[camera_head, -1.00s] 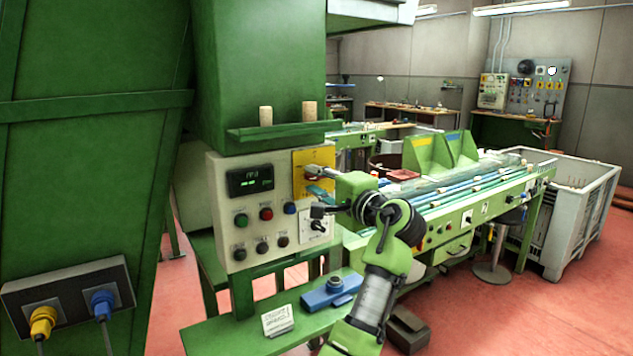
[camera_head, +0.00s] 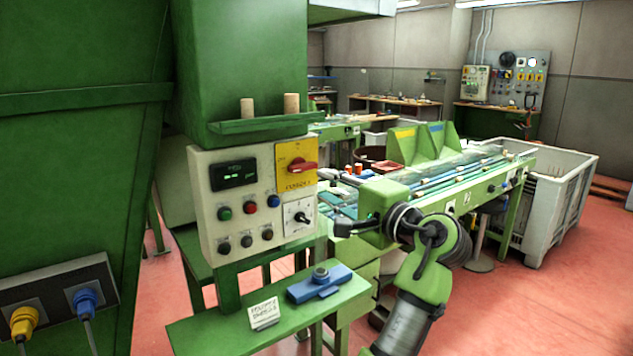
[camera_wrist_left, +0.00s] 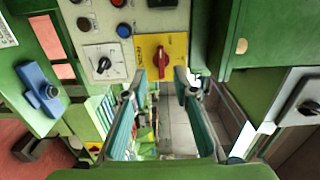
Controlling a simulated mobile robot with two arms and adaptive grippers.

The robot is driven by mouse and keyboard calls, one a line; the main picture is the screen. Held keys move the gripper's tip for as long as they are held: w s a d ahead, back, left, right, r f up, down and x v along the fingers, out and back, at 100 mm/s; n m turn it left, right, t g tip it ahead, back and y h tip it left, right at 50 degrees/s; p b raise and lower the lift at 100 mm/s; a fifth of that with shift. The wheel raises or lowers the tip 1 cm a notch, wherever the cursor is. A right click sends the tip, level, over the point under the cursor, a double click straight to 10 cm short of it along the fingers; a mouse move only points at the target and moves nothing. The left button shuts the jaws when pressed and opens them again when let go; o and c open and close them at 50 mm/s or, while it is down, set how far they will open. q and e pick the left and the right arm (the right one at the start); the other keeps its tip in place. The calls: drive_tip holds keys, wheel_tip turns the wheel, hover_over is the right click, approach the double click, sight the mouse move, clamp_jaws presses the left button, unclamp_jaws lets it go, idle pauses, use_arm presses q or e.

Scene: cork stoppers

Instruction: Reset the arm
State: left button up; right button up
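My left gripper (camera_head: 338,205) is just right of the control panel (camera_head: 215,205) in the head view, apart from it. In the left wrist view the gripper (camera_wrist_left: 160,84) is open, with its two teal-padded fingers wide apart and nothing between them. The red rotary switch (camera_head: 302,165) on its yellow plate (camera_head: 293,182) is in full view, with its handle lying roughly level. In the wrist view the red switch (camera_wrist_left: 160,60) shows beyond the fingertips. My right gripper is in neither view.
A black selector knob (camera_head: 302,217) is on the panel near the gripper. Below are a green shelf (camera_head: 215,330), a blue device (camera_head: 320,285) and a small sign (camera_head: 264,313). Corks (camera_head: 291,104) stand on a ledge above. A conveyor bench (camera_head: 480,192) stands behind the arm.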

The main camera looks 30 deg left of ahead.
use_arm(q)
drive_tip(key=shift+s+d, duration=0.2)
drive_tip(key=shift+d, duration=0.25)
